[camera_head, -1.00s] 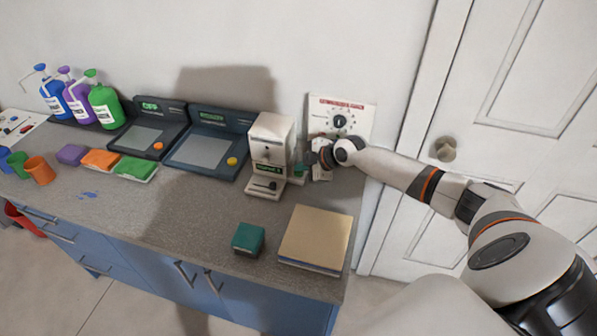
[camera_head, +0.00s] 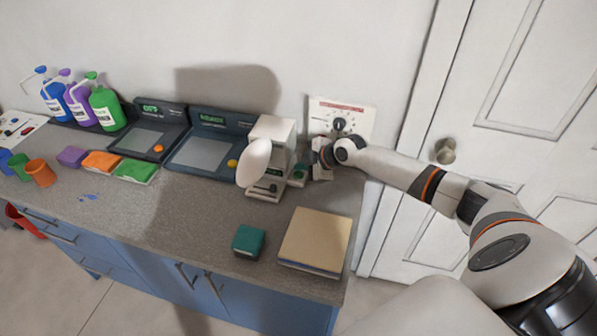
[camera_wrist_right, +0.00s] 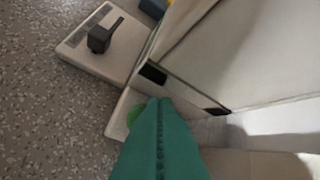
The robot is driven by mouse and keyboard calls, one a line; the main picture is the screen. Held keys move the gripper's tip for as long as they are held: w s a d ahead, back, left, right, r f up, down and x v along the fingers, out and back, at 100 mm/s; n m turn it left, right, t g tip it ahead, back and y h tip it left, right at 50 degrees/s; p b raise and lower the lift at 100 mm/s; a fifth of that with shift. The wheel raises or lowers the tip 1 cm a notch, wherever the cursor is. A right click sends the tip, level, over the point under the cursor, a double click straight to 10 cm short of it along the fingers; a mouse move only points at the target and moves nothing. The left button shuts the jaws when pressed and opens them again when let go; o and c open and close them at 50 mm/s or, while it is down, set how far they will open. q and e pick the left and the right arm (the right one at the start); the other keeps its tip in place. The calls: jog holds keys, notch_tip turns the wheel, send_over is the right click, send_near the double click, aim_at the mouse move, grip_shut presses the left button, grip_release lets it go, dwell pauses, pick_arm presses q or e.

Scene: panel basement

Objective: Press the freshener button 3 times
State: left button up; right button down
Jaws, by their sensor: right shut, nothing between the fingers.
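The white freshener unit (camera_head: 274,135) stands upright on the counter near the wall. A white oval puff (camera_head: 254,162) covers part of its front. In the wrist view, its base plate (camera_wrist_right: 84,52) carries a black lever. In the head view, my right gripper (camera_head: 305,168) is just right of the unit. My left gripper is out of view.
A dial panel (camera_head: 341,116) is on the wall behind my right wrist. Two dark consoles (camera_head: 205,152) stand left of the unit. A tan box (camera_head: 315,240) and a teal block (camera_head: 249,240) lie in front. Bottles, cups and coloured blocks are farther left. A door is at right.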

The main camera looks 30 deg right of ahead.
aim_at(302, 176)
jog(key=shift+r, duration=0.1)
jog(key=shift+r+p, duration=1.7)
jog(key=shift+r, duration=0.8)
